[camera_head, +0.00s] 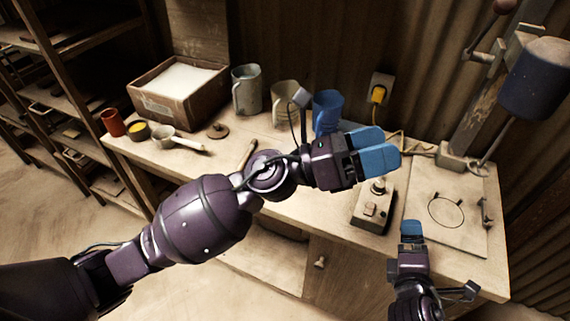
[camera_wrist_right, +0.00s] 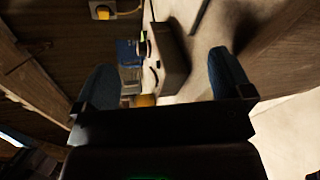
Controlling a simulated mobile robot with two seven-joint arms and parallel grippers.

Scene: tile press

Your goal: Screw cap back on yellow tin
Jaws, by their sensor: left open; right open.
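A small dark tin (camera_head: 137,131) with yellow showing at its open-looking top stands at the left end of the bench, beside a red cup-like tin (camera_head: 112,122). A small brown round lid (camera_head: 217,131) with a raised middle lies flat on the bench to its right; I cannot tell if it is the cap. My left gripper (camera_head: 376,150) is open and empty, above the bench near the blue jug, well right of the tin. My right gripper (camera_head: 411,229) is open near the bench's front right; its two blue fingers stand apart with nothing held in the wrist view (camera_wrist_right: 162,88).
A pale scoop (camera_head: 176,140) lies between tin and lid. A box of white material (camera_head: 133,93), a grey jug (camera_head: 246,92), a beige jug (camera_head: 285,97) and a blue jug (camera_head: 326,110) line the back. A control box (camera_head: 373,206) and press (camera_head: 460,155) stand right.

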